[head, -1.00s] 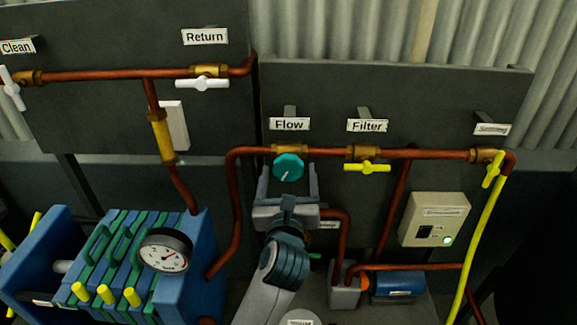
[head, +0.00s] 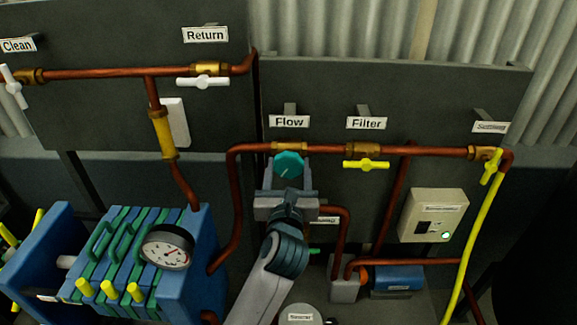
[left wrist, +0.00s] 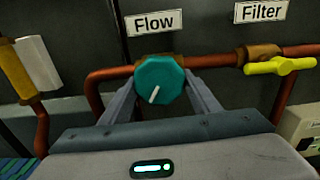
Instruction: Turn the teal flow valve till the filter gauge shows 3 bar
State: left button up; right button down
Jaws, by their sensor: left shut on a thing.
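The teal flow valve (head: 288,164) is a round knob on the copper pipe below the "Flow" label. Its white pointer mark points down and slightly left, which shows in the left wrist view (left wrist: 160,80) too. My left gripper (head: 288,176) is at the knob from below, its two fingers shut on the knob's sides. In the left wrist view the knob hides the fingertips. The filter gauge (head: 167,248) is a round white dial on the blue and green filter press at lower left. Its needle and numbers are too small to read surely. My right gripper is not in view.
A yellow filter handle (head: 366,165) is right of the knob, with another yellow handle (head: 491,167) further right. A white return handle (head: 203,82) is upper left. A copper pipe (head: 236,205) bends down close left of my gripper. A switch box (head: 433,216) is at right.

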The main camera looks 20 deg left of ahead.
pick_arm(q)
jog(key=shift+r+m+p, duration=0.25)
jog(key=shift+m+p, duration=0.45)
jog(key=shift+p, duration=0.05)
jog(key=shift+f+m, duration=0.2)
jog(key=shift+m, duration=0.2)
jog(key=o, duration=1)
jog(key=shift+o, duration=0.2)
jog(key=shift+s, duration=0.1)
